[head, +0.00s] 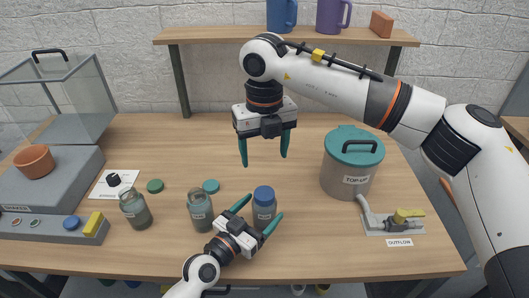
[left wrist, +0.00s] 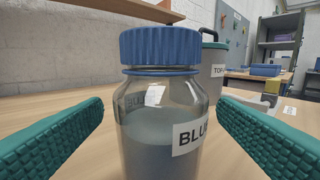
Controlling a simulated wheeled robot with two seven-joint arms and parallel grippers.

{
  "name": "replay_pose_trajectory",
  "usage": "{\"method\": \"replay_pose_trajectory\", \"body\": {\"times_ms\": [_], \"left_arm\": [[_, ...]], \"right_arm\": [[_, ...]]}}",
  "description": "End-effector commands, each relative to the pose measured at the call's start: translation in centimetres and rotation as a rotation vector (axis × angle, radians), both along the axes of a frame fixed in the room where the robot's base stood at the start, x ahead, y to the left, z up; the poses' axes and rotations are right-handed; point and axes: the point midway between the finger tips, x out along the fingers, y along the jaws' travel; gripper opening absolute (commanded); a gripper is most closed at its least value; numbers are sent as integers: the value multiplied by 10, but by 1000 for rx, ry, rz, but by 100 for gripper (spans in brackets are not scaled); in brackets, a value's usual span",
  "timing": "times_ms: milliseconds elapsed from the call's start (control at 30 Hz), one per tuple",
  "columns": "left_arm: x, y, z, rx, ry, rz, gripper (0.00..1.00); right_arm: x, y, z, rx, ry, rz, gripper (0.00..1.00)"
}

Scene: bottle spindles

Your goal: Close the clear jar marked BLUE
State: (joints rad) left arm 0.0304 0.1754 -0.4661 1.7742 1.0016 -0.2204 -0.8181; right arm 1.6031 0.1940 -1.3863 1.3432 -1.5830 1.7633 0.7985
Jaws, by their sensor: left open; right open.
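The clear jar marked BLUE (head: 263,211) stands upright on the table with a blue cap (head: 264,194) on its mouth. In the left wrist view the jar (left wrist: 150,130) shows its label at the right and grey contents, and the cap (left wrist: 160,48) sits level on top. I cannot tell whether the cap is tight. My left gripper (head: 259,222) is open, its teal fingers on either side of the jar, apart from it in the left wrist view. My right gripper (head: 264,148) is open and empty above the table, behind the jar.
Two open jars (head: 200,211) (head: 136,209) stand to the left, with a green cap (head: 155,186) and a teal cap (head: 211,186) lying behind them. A lidded TOP-UP tank (head: 350,165) and an outflow valve (head: 396,221) are at the right. A shaker (head: 50,185) stands at the far left.

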Motion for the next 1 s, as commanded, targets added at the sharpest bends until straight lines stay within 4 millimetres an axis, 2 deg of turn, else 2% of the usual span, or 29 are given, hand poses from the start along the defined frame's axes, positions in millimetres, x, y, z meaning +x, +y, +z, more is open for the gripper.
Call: {"method": "replay_pose_trajectory", "body": {"times_ms": [200, 433, 600, 1000], "left_arm": [[-39, 29, -3, 3, 2, -2, 82], [-71, 54, -3, 2, 2, -1, 82], [-81, 62, -1, 1, 0, -1, 82], [-82, 63, 0, -1, 1, 0, 82]], "right_arm": [[0, 0, -9, 0, 0, 0, 70], [0, 0, -16, 0, 0, 0, 70], [0, 0, -18, 0, 0, 0, 70], [0, 0, -18, 0, 0, 0, 70]]}}
